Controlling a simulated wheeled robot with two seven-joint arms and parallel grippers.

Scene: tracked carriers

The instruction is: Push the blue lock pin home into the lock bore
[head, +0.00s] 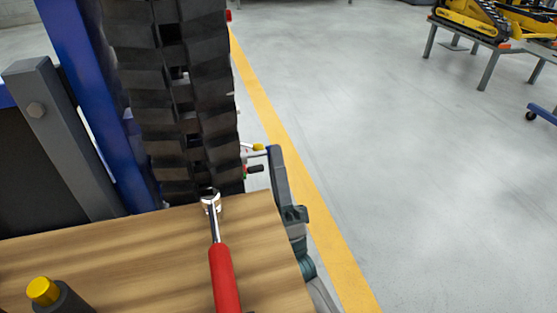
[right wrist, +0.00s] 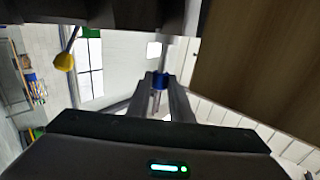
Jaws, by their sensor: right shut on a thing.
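The blue lock pin (right wrist: 160,80) shows in the right wrist view between the fingertips of my right gripper (right wrist: 161,88), which is shut on it. In the head view my right gripper (head: 255,154) is beside the right edge of the black track, just past the wooden bench top. I cannot make out the pin there. The lock bore does not show clearly in either view, so I cannot tell how the pin sits relative to it. My left gripper is not in view.
A wooden bench top (head: 150,235) carries a red-handled wrench (head: 223,275) and a dark cylinder with a yellow cap (head: 43,291). The black track (head: 180,100) stands behind it beside a blue post (head: 85,90). A yellow knob (right wrist: 64,62) is near the gripper. Open floor lies right.

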